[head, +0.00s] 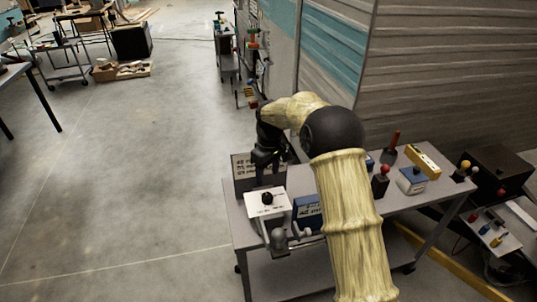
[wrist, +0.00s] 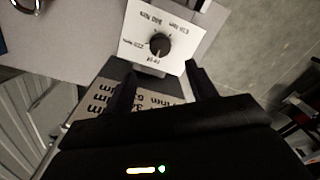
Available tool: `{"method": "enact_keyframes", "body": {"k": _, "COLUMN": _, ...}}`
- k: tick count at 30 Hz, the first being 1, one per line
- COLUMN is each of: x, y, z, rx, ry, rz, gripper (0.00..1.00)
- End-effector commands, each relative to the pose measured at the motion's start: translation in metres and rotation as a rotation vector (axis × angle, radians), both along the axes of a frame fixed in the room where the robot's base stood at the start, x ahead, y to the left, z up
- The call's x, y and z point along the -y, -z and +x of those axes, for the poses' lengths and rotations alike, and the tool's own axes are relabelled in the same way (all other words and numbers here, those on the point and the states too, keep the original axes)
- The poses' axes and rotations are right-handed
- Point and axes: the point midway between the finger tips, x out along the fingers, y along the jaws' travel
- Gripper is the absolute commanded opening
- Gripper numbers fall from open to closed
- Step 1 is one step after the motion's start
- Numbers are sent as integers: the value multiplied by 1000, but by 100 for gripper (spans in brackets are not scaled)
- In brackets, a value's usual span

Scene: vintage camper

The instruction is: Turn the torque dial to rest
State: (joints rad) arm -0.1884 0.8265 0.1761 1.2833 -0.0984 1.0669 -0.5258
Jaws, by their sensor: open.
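The torque dial is a round black knob (wrist: 161,44) on a white panel (wrist: 190,52), with "rest" and several Nm labels around it. A faint light mark shows on the knob's lower side, but its exact setting is too small to be sure of. In the head view the knob (head: 267,198) sits on the sloped white panel (head: 281,208) at the table's left end. My gripper (wrist: 160,71) is open and empty, its fingers apart below the panel in the wrist view. In the head view my gripper (head: 264,160) is above and behind the dial, not touching it.
A lettered sign board (head: 243,172) stands just behind the dial, near my gripper. A blue lettered box (head: 308,212) is to its right. The grey table (head: 350,224) also holds a red-knobbed dark box (head: 381,181) and other devices.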

Motion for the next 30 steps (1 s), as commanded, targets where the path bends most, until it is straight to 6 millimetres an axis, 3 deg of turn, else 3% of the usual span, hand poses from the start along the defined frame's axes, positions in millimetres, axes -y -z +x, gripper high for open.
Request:
{"method": "enact_keyframes", "body": {"k": 6, "x": 1, "y": -45, "z": 3, "rx": 4, "ry": 0, "rz": 2, "gripper": 57}}
{"method": "enact_keyframes", "body": {"k": 12, "x": 2, "y": -73, "z": 4, "rx": 3, "ry": -1, "rz": 2, "gripper": 57}}
{"method": "enact_keyframes", "body": {"k": 30, "x": 3, "y": -79, "z": 2, "rx": 2, "ry": 5, "rz": 1, "gripper": 57}}
